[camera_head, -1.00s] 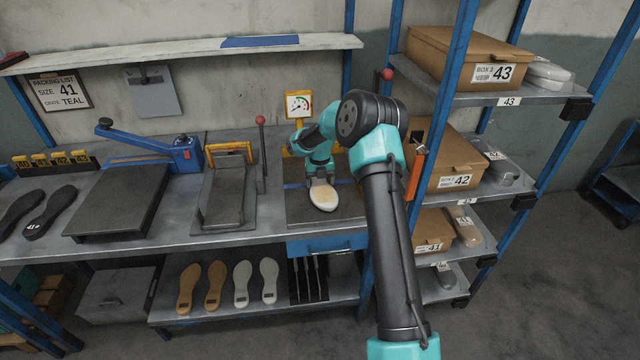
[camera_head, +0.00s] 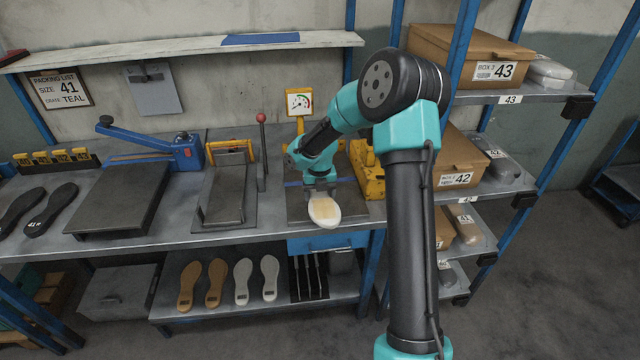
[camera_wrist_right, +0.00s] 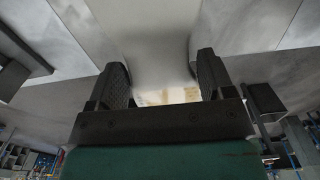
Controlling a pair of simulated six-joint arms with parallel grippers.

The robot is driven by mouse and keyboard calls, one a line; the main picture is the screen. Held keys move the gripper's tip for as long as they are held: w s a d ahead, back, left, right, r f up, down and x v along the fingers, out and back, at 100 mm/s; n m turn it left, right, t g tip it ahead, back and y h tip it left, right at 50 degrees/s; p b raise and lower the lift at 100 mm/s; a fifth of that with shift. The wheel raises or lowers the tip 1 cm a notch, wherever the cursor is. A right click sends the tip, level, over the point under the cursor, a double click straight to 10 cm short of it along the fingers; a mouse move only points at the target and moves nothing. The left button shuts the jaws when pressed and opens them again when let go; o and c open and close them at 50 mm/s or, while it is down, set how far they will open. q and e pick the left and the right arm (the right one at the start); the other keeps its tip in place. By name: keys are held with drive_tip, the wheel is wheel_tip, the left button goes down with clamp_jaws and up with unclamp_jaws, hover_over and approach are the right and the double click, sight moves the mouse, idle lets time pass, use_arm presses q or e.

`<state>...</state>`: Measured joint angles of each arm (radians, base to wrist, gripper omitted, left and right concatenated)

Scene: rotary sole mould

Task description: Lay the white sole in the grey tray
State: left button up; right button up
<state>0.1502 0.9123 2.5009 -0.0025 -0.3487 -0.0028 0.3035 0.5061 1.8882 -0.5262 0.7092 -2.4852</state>
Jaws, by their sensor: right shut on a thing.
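My right gripper (camera_head: 320,189) is shut on the white sole (camera_head: 323,211), which has a cream patch on its upper face. The sole points toward the viewer, over the front of a dark plate (camera_head: 352,207) on the bench. I cannot tell the height of the gap below it. In the right wrist view the pale sole (camera_wrist_right: 155,35) runs out from between the two dark fingers (camera_wrist_right: 163,78). A grey tray-like fixture (camera_head: 226,192) with a yellow bar stands to the left of the gripper; I cannot tell if it is the named tray. My left gripper is out of view.
A red-knobbed lever (camera_head: 261,150) and a gauge (camera_head: 299,103) stand close by. A yellow machine part (camera_head: 368,172) is right of my forearm. A blue-handled press (camera_head: 185,153) is left. Boxes (camera_head: 462,172) fill the right rack.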

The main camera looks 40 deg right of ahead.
sight(319, 203)
drive_tip(key=shift+s+a+r, duration=0.2)
drive_tip(key=shift+s+a, duration=1.15)
drive_tip(key=shift+s, duration=0.15)
